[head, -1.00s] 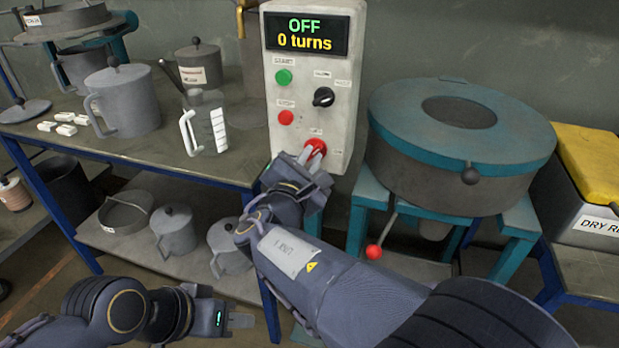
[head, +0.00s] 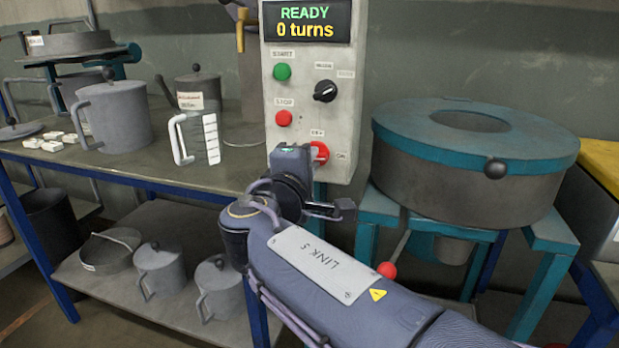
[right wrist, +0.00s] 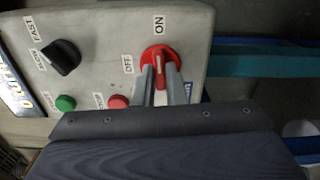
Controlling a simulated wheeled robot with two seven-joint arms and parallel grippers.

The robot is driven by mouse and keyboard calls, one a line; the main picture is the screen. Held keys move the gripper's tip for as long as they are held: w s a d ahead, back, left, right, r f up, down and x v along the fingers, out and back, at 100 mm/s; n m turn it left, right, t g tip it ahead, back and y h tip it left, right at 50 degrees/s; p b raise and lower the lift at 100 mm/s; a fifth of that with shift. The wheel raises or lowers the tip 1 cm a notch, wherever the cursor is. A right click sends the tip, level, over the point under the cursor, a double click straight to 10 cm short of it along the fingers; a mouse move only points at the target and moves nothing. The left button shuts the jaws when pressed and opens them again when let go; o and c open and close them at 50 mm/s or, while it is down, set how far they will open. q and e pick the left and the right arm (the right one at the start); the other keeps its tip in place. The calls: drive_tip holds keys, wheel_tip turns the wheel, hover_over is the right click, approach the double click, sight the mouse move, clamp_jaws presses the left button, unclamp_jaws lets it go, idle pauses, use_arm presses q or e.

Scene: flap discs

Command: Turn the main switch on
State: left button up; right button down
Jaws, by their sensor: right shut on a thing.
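The grey control box (head: 352,120) carries a display (head: 306,22) reading READY and 0 turns. The main switch (head: 320,152) is a red rotary knob low on the box. In the right wrist view the red knob (right wrist: 158,54) shows its white mark toward the ON label, with the OFF label to one side. My right gripper (head: 311,154) is shut on this knob; its two fingers straddle the knob's grip in the wrist view (right wrist: 163,82) and hide part of it. My left gripper is out of view.
The green start button (head: 282,72), red stop button (head: 283,118) and black selector (head: 325,91) sit above the switch. A teal-lidded round machine (head: 475,145) stands at the right. A bench with a grey jug (head: 112,118) and measuring cup (head: 203,138) is at the left.

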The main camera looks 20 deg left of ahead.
drive_tip(key=shift+f+m+b, duration=0.1)
drive_tip(key=shift+m+b, duration=0.3)
idle(0.3)
drive_tip(key=c, duration=1.5)
unclamp_jaws()
drive_tip(key=s+p, duration=0.1)
drive_tip(key=s, duration=0.7)
drive_tip(key=shift+a, duration=0.1)
